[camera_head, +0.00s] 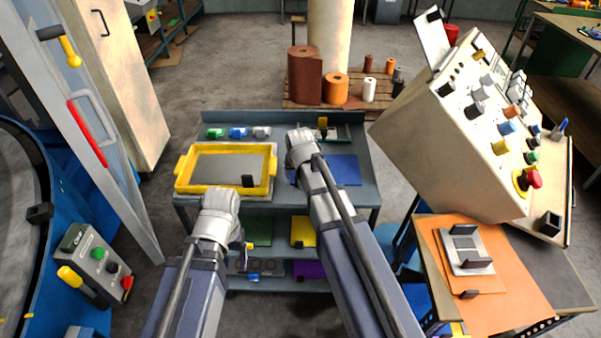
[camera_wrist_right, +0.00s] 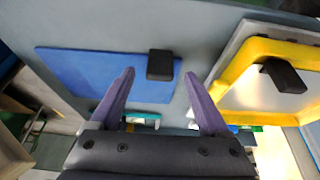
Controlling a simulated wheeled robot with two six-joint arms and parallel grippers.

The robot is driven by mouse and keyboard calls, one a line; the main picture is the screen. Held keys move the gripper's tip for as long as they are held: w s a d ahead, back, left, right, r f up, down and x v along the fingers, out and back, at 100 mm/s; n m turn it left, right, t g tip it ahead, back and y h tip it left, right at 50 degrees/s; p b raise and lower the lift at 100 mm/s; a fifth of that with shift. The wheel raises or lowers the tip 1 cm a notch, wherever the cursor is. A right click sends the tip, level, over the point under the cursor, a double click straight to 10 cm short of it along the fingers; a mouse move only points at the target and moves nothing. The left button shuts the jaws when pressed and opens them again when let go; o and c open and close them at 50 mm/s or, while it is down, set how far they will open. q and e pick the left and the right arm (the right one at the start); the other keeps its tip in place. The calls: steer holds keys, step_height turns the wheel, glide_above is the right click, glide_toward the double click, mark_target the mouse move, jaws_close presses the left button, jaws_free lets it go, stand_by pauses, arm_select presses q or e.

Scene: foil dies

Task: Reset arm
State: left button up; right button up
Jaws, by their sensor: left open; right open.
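My left arm comes in over the front of a grey shelf cart (camera_head: 215,126). Its gripper (camera_head: 246,247) shows only in small part beside the wrist, in front of the lower shelves, and is open. My right arm reaches over the cart top, and its gripper is mostly hidden by the wrist in the head view. In the right wrist view the right gripper (camera_wrist_right: 160,76) is open, its two purple fingers apart with nothing between them. Beyond them lie a blue plate (camera_wrist_right: 85,72) with a black handle and a yellow-framed tray (camera_wrist_right: 232,65).
The yellow-framed tray (camera_head: 270,166) lies on the cart's left top. Green and yellow plates are on the shelf below. A control console (camera_head: 455,140) and a bench with an orange sheet (camera_head: 510,300) stand right. Foil rolls (camera_head: 305,75) stand behind. A blue machine curves at left.

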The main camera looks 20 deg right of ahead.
steer(key=p+v, duration=0.3)
steer(key=v, duration=0.2)
steer(key=shift+r+p, duration=0.1)
steer(key=shift+p, duration=0.3)
steer(key=s+a+f+n+g, duration=0.1)
steer(key=s+a+n+g, duration=0.1)
steer(key=s+a, duration=0.4)
steer(key=s+a+n+g, duration=0.2)
steer(key=s+a+n, duration=0.3)
steer(key=s, duration=1)
steer(key=shift+s+a+f+g, duration=0.15)
steer(key=shift+a+f+g, duration=0.2)
steer(key=shift+a, duration=0.4)
